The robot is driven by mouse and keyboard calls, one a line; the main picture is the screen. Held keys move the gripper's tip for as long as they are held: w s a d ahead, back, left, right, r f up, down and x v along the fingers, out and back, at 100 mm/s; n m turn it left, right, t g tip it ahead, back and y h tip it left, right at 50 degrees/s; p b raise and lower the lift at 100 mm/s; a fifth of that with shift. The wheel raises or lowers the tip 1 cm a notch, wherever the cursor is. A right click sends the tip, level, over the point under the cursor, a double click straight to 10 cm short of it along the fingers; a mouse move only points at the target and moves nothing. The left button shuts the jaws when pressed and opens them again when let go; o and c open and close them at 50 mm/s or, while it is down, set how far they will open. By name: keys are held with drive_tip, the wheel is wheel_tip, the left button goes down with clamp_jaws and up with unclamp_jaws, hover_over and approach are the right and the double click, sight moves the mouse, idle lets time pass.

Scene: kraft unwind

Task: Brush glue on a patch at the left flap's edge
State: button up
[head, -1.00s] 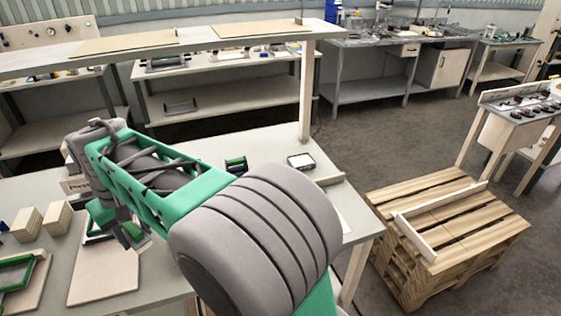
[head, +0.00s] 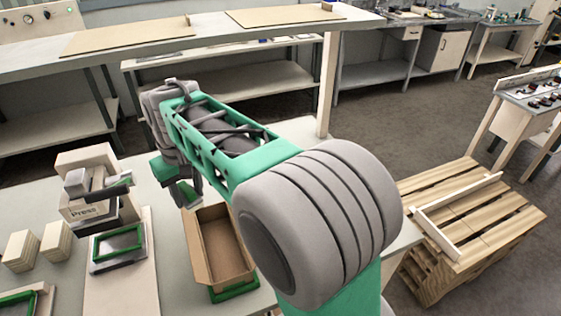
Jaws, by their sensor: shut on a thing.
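An open brown cardboard box (head: 216,250) stands on the workbench, in a green holder (head: 240,290) that shows at its front. The box's left side is in view, but I cannot make out any glue on its edge. My gripper (head: 185,194) hangs just above the box's far left corner, partly hidden by my own arm. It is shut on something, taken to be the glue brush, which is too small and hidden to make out. I cannot tell whether it touches the box.
A press (head: 88,190) with a green-framed plate (head: 117,245) stands on a board left of the box. Two stacks of pale blocks (head: 55,243) are farther left. A raised shelf (head: 215,42) with its post (head: 327,85) spans the back. A pallet (head: 470,220) stands right.

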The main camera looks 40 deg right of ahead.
drive_tip(key=s+d+f+n+b, duration=0.1)
drive_tip(key=d+f+n+b, duration=0.2)
drive_tip(key=d, duration=0.7)
drive_tip(key=d+f+n+y+b, duration=0.1)
drive_tip(key=d+f+n+b, duration=0.1)
drive_tip(key=d+n, duration=0.4)
drive_tip(key=s+d+f+n+b, duration=0.1)
drive_tip(key=d+f+n+b, duration=0.2)
drive_tip(key=d, duration=1.1)
drive_tip(key=shift+s+d+f+n+g+b, duration=0.1)
drive_tip(key=shift+s+f+n+g+b, duration=0.1)
drive_tip(key=shift+n+b, duration=0.25)
drive_tip(key=shift+s+d+f+n+g+b, duration=0.1)
drive_tip(key=shift+s+f+n+g+b, duration=0.15)
drive_tip(key=shift+n, duration=0.3)
drive_tip(key=shift+s+d, duration=0.1)
drive_tip(key=shift+d, duration=0.05)
drive_tip(key=shift+f+b, duration=0.15)
drive_tip(key=shift+b, duration=0.15)
wheel_tip(320, 180, down, 4)
drive_tip(key=b, duration=0.4)
drive_tip(key=shift+f, duration=0.25)
drive_tip(key=shift+f+b, duration=0.5)
drive_tip(key=shift+b, duration=0.25)
